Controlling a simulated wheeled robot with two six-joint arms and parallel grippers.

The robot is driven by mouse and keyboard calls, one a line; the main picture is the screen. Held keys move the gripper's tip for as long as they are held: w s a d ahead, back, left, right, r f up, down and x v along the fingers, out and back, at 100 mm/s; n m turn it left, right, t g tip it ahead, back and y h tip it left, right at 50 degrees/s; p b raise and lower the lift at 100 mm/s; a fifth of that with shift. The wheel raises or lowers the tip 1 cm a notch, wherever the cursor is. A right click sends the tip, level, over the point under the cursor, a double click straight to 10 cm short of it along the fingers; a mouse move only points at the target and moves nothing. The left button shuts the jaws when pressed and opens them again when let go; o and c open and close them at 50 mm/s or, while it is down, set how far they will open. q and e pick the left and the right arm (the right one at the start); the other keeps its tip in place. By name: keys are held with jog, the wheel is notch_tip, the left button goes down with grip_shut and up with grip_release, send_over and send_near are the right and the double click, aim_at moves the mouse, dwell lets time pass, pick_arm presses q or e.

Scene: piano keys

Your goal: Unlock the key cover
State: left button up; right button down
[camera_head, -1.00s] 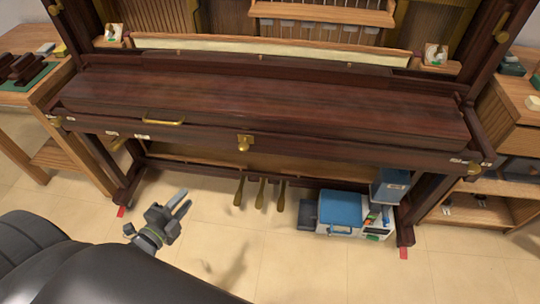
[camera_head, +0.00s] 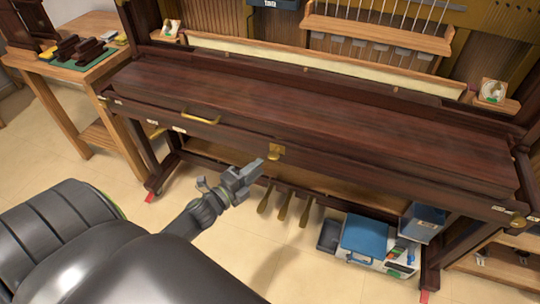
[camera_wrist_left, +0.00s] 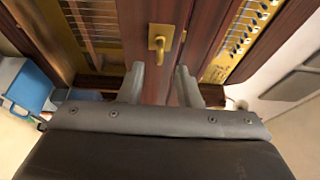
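The key cover (camera_head: 300,112) is a long dark red-brown wooden lid lying closed across the piano. A brass lock (camera_head: 276,152) with a plate and a small handle sits at the middle of its front rail. The lock also shows in the left wrist view (camera_wrist_left: 160,40), just beyond the fingertips. My left gripper (camera_head: 258,170) is in front of and slightly below the lock, to its left in the head view. In the left wrist view its two fingers (camera_wrist_left: 161,72) are apart with nothing between them. I cannot tell whether they touch the lock. My right gripper is not in view.
A brass pull handle (camera_head: 201,117) is on the front rail to the left. Brass pedals (camera_head: 284,206) hang below the gripper. A blue-lidded box (camera_head: 364,236) stands on the floor to the right. A wooden side table (camera_head: 75,66) stands at the left.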

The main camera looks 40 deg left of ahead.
aim_at(270, 158)
pick_arm(q)
jog(key=w, duration=0.4)
jog(key=w+d, duration=0.1)
jog(key=w, duration=0.1)
jog(key=shift+p, duration=0.4)
grip_shut()
